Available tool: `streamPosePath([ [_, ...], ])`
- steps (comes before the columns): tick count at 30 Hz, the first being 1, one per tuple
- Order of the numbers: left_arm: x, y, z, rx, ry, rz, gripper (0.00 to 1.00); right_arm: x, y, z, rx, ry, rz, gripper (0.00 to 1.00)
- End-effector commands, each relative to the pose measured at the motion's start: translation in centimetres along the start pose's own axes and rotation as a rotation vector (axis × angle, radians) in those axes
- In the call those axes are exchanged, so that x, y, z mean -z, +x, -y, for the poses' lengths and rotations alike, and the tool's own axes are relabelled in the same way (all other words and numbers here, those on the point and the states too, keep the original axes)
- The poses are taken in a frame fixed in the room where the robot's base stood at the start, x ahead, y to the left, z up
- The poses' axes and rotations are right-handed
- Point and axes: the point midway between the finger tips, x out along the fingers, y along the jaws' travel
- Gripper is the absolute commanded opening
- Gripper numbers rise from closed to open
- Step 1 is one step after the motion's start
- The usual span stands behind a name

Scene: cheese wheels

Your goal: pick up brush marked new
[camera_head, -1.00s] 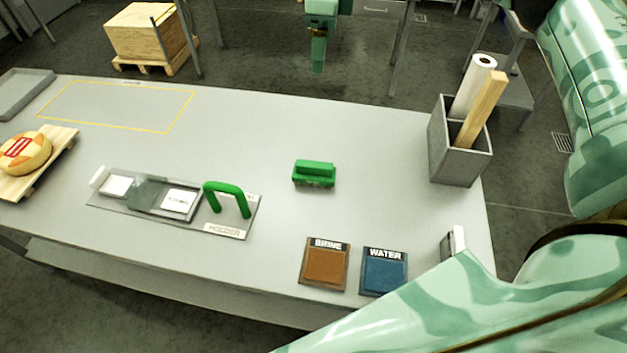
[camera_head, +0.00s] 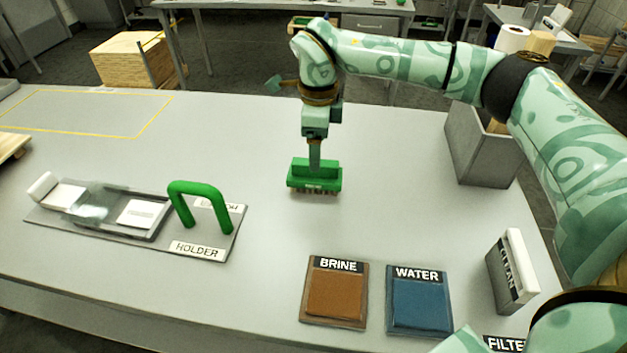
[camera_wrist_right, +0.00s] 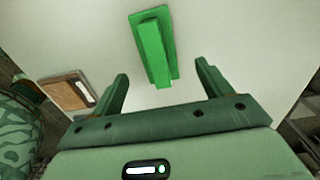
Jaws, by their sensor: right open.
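A green brush (camera_head: 315,174) lies on the grey table near its middle. Dark bristles or marking show along its front lower edge; no word on it can be read. My right gripper (camera_head: 315,158) points down at the brush from above, and its fingers are hard to make out there. In the right wrist view, the right gripper (camera_wrist_right: 162,88) is open. The green brush (camera_wrist_right: 153,48) shows ahead, its near end between the lines of the two fingers, with nothing gripped. My left gripper is out of view.
A green handle (camera_head: 200,205) stands on the HOLDER plate (camera_head: 200,249) to the left. BRINE (camera_head: 336,295) and WATER (camera_head: 418,302) pads lie in front. A CLEAN block (camera_head: 511,272) and a grey bin (camera_head: 475,145) stand right. The table around the brush is clear.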

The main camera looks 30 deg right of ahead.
Motion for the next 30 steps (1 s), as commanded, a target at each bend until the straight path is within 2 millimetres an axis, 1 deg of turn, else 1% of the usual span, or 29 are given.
streamPosePath([
  [1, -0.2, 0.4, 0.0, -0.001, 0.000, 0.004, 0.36, 0.0, 1.2, 0.0, -0.003, -0.001, -0.002, 0.78],
  [3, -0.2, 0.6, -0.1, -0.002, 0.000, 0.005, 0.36, 0.0, 2.0, 0.0, -0.001, -0.001, -0.001, 0.78],
  [8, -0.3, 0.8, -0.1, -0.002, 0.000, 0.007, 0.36, 0.0, 2.8, 0.0, 0.000, 0.000, 0.000, 0.78],
  [10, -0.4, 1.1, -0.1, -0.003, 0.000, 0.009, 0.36, -0.1, 3.5, -0.1, -0.001, 0.000, -0.001, 0.78],
  [15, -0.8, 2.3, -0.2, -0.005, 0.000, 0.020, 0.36, -0.5, 6.5, -0.3, -0.003, -0.001, -0.003, 0.78],
  [18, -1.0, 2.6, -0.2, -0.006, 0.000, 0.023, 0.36, -0.4, 7.7, -0.3, -0.002, 0.000, -0.002, 0.78],
  [25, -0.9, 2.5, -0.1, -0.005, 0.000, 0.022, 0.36, -0.4, 7.7, -0.2, 0.001, 0.000, 0.000, 0.78],
  [26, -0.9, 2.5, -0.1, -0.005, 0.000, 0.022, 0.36, -0.4, 7.7, -0.2, 0.001, 0.000, 0.000, 0.70],
  [27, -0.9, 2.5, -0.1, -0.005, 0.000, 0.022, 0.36, -0.4, 7.7, -0.2, 0.001, 0.000, 0.000, 0.59],
  [29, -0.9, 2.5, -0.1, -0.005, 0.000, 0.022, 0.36, -0.4, 7.7, -0.2, 0.001, 0.000, 0.000, 0.42],
  [30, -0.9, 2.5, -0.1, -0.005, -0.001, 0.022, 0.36, -0.4, 7.7, -0.2, 0.001, 0.000, 0.000, 0.31],
])
